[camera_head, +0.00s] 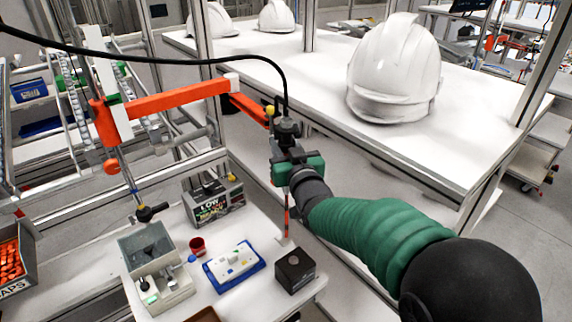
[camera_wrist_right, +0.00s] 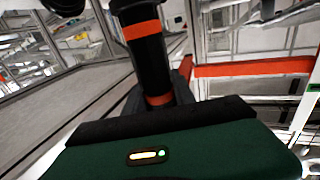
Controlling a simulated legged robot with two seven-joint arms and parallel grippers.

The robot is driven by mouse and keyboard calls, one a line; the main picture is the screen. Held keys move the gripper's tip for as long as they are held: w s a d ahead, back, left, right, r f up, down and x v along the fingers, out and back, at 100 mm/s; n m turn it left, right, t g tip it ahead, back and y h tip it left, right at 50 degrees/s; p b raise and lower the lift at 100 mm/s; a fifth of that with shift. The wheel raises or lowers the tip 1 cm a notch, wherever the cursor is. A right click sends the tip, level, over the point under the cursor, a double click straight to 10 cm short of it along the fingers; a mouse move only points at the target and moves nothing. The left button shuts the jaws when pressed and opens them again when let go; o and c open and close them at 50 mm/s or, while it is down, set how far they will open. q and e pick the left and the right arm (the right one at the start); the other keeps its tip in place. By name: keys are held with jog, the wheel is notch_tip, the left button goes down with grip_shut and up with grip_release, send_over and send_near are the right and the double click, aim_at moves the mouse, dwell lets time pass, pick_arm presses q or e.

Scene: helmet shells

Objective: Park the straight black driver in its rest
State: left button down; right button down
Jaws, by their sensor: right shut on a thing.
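The straight black driver (camera_head: 287,130) hangs upright from the end of the orange jointed arm, with a black cable at its top. My right gripper (camera_head: 290,160) is shut around its body. Below the gripper, a thin shaft with an orange part points down over the table's right edge area. In the right wrist view the driver (camera_wrist_right: 148,60) is a black cylinder with orange bands, between the jaws. A black block (camera_head: 295,270) with a mark or opening on top stands below the driver on the table; I cannot tell whether it is the rest. My left gripper is not in view.
The white table (camera_head: 262,220) holds a grey fixture (camera_head: 155,265), a red cup (camera_head: 197,246), a blue-rimmed tray (camera_head: 235,284) and a labelled box (camera_head: 215,203). Another tool (camera_head: 152,211) hangs at left. A white helmet (camera_head: 395,70) stands on the shelf behind.

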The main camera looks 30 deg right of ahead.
jog(key=shift+s, duration=0.1)
jog(key=shift+a+b, duration=0.15)
jog(key=shift+b, duration=0.2)
jog(key=c, duration=1)
grip_release()
jog(key=shift+o, duration=0.2)
jog(key=o, duration=0.8)
jog(key=shift+c, duration=0.2)
